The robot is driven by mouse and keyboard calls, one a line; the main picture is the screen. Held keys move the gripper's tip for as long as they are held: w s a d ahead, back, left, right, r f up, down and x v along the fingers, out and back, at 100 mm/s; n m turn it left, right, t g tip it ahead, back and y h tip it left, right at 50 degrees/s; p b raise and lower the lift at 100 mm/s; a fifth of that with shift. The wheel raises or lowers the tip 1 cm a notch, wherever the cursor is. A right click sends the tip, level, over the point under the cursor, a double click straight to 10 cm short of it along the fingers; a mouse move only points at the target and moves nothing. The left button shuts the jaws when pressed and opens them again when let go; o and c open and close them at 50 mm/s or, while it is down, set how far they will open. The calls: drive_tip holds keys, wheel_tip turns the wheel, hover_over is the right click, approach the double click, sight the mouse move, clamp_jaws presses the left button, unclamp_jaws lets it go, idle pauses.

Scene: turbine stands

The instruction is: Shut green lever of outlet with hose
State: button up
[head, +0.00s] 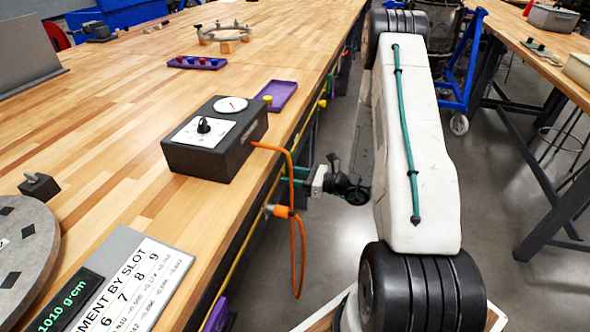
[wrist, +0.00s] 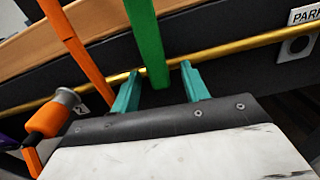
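The green lever (wrist: 147,35) hangs down in the wrist view, its lower part between my gripper's two teal fingers. My gripper (wrist: 161,72) is open, with a visible gap between the lever and each finger. In the head view my gripper (head: 299,177) is at the bench's side edge, beside the orange hose; the lever cannot be made out there. The orange hose (head: 298,240) runs from a black box and hangs in a loop from an orange connector (head: 280,211). In the wrist view the hose (wrist: 76,45) and the connector (wrist: 50,117) are left of the fingers.
A brass pipe (wrist: 235,48) runs along the bench side behind the fingers. A PARK label (wrist: 304,15) and a round port are at right. The black gauge box (head: 215,140) stands near the bench edge, with a purple tray (head: 276,96) behind it.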

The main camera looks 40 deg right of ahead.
sight(291, 175)
drive_tip(key=shift+o, duration=0.8)
drive_tip(key=shift+v, duration=2.55)
drive_tip(key=shift+c, duration=0.3)
drive_tip(key=shift+d, duration=0.1)
drive_tip(key=shift+c, duration=0.9)
drive_tip(key=shift+x, duration=2.6)
